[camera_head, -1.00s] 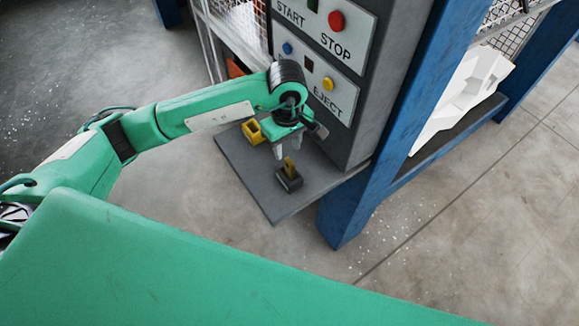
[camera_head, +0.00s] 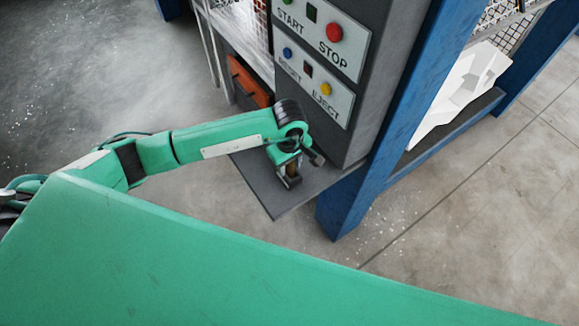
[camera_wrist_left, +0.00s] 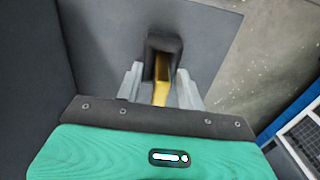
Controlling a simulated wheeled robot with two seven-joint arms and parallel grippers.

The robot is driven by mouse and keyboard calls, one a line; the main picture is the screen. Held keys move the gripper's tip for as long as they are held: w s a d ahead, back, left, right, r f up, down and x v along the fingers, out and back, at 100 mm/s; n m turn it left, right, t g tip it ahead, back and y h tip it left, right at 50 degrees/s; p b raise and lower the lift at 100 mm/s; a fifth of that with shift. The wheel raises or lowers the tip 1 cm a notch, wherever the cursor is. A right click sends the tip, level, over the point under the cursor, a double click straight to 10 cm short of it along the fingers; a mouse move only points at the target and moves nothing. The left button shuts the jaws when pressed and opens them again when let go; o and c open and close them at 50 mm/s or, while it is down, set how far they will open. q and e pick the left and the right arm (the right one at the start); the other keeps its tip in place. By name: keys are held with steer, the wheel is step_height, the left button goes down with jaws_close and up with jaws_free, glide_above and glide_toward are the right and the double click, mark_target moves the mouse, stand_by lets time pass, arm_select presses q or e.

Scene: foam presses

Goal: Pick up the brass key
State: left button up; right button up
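The brass key (camera_wrist_left: 161,86) stands in a dark block (camera_wrist_left: 164,43) on a grey shelf (camera_wrist_left: 205,28). In the head view the block (camera_head: 292,183) shows just below my left gripper (camera_head: 289,168), and the key is mostly hidden there. In the left wrist view my left gripper (camera_wrist_left: 160,78) has its two pale fingers apart, one on each side of the key. I see gaps between the fingers and the key; whether either touches it is hard to tell. My right gripper is out of view.
A grey control panel (camera_head: 352,140) with START, STOP and EJECT buttons rises right behind the shelf. A blue post (camera_head: 340,208) stands at the shelf's right. An orange-red part (camera_head: 250,82) shows beyond my arm. The shelf's near corner (camera_head: 272,210) is bare.

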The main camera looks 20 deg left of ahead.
arm_select(q)
steer(key=shift+c, duration=0.5)
steer(key=c, duration=0.7)
jaws_close()
steer(key=shift+r, duration=0.15)
